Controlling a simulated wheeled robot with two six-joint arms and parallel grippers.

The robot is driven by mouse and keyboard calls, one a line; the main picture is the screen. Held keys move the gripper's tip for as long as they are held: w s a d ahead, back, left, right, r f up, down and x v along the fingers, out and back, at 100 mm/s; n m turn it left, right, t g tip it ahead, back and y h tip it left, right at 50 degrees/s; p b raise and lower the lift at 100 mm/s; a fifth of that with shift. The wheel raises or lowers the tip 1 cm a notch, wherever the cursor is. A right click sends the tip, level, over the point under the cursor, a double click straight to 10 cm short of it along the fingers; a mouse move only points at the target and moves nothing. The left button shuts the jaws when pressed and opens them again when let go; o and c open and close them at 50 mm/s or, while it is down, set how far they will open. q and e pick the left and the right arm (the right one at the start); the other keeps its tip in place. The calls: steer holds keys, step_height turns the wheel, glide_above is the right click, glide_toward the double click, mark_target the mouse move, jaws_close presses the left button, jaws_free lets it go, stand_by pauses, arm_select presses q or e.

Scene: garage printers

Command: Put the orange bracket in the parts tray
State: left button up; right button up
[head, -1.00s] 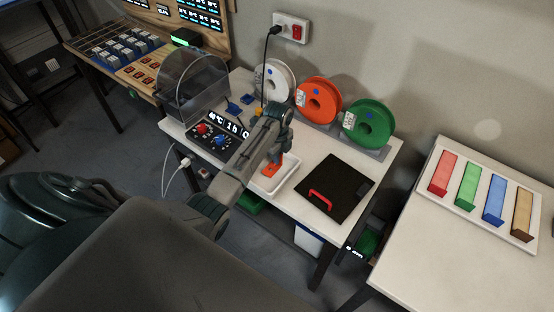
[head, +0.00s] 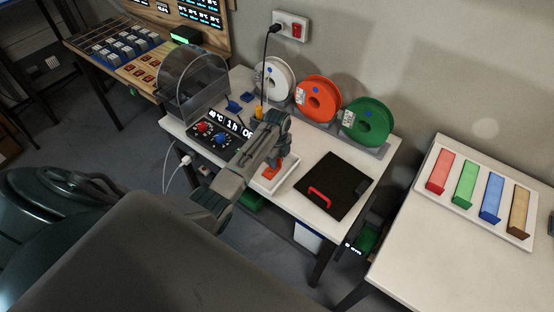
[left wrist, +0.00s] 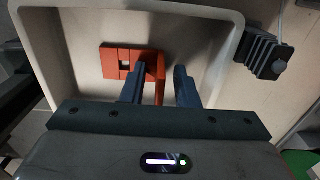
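The orange bracket (head: 272,168) is inside the white parts tray (head: 284,181) on the white table, partly covered by my left arm in the head view. In the left wrist view the bracket (left wrist: 124,63) lies near the tray's far wall, with one part pointing back between my fingers. The tray's pale rim (left wrist: 48,50) surrounds it. My left gripper (left wrist: 160,84) is over the tray with its fingers apart on either side of that part, with a gap visible at the right finger. My right gripper is not in view.
A black plate with a red handle (head: 345,186) lies right of the tray. White, orange and green spools (head: 318,98) stand behind. A dryer with a clear cover (head: 193,85) is on the left. Another table (head: 450,250) holds coloured samples at the right.

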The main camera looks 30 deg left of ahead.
arm_select(q)
steer(key=shift+r, duration=0.1)
steer(key=shift+r, duration=0.25)
step_height(320, 180, up, 10)
steer(key=shift+r+b, duration=0.25)
steer(key=shift+b, duration=0.7)
steer(key=shift+r, duration=0.55)
